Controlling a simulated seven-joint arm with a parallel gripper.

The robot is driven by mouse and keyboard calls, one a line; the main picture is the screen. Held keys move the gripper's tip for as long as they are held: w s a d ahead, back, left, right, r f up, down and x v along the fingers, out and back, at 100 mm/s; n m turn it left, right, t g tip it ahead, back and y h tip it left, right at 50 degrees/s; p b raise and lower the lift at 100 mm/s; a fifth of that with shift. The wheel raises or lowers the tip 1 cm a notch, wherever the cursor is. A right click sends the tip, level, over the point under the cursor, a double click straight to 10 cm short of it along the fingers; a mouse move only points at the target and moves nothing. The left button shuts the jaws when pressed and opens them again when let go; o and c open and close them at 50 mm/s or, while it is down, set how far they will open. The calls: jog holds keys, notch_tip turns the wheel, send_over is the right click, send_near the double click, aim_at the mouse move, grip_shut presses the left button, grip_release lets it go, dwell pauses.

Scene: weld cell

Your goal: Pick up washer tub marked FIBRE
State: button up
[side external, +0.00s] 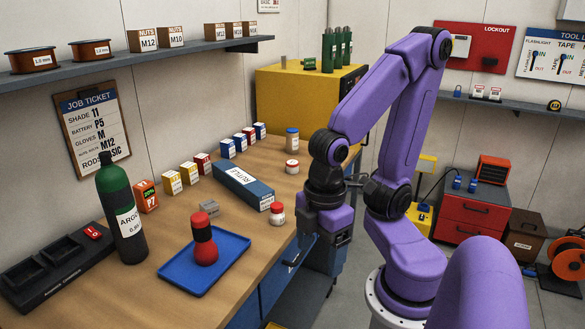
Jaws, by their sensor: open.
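Two small white tubs with red lids stand on the wooden bench: a nearer tub (277,215) by the front edge, and a farther tub (292,168) behind it. Their labels are too small to read, so I cannot tell which is marked FIBRE. My gripper (322,240) is open and points down, just right of the nearer tub in the picture and apart from it. Nothing shows between its fingers, though the fingertips are partly hard to make out.
A long blue RUTILE box (243,186) lies beside the nearer tub. A taller jar (292,139) stands behind. A blue tray (228,249) holds a red-and-black object (204,243). A dark green ARGON bottle (118,205) stands left. Small boxes line the wall side.

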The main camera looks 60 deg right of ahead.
jog(key=w+d+f+t+h, duration=0.1)
jog(key=w+d+h, duration=0.35)
jog(key=w, duration=0.65)
jog(key=n+h, duration=0.6)
jog(key=h, duration=0.3)
send_near(290, 165)
jog(key=v, duration=0.3)
jog(key=f+v, duration=0.1)
jog(key=v, duration=0.1)
jog(key=shift+s+a+r, duration=0.1)
jog(key=shift+s+a, duration=0.3)
jog(key=shift+d+f+n, duration=0.25)
jog(key=shift+d+n, duration=0.05)
jog(key=shift+d, duration=0.35)
jog(key=x, duration=1.1)
jog(key=shift+w+d+r, duration=0.1)
jog(key=shift+w+d, duration=0.15)
jog(key=shift+d, duration=0.05)
jog(key=shift+r+x, duration=0.15)
jog(key=shift+x, duration=1.2)
jog(key=shift+r+x, duration=0.15)
jog(key=shift+x, duration=1.2)
jog(key=shift+w+d, duration=0.1)
jog(key=shift+w, duration=0.1)
jog(key=shift+c, duration=0.3)
